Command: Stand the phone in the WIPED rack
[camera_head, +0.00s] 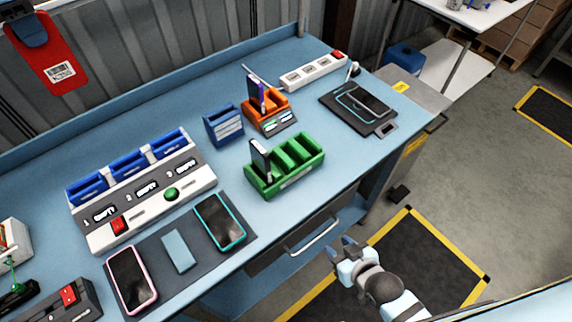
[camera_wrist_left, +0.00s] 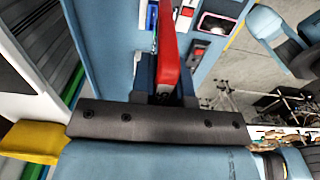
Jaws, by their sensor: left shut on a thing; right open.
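My left gripper (camera_head: 30,32) is shut on a flat red phone-shaped thing (camera_head: 51,62) with a white barcode label, held high at the upper left. The red thing also shows edge-on between the fingers in the left wrist view (camera_wrist_left: 168,55). A green slotted rack (camera_head: 290,175) stands mid-table with a phone (camera_head: 261,160) upright in its left slot; its other slots look empty. An orange rack (camera_head: 268,111) behind it holds a dark upright phone (camera_head: 254,92). I cannot read which rack is marked WIPED. My right gripper (camera_head: 345,248) is open and empty, off the table's front edge.
A white station (camera_head: 150,205) with blue slots fills the left. A small blue holder (camera_head: 223,127) stands by the orange rack. A black tray (camera_head: 340,113) lies right.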

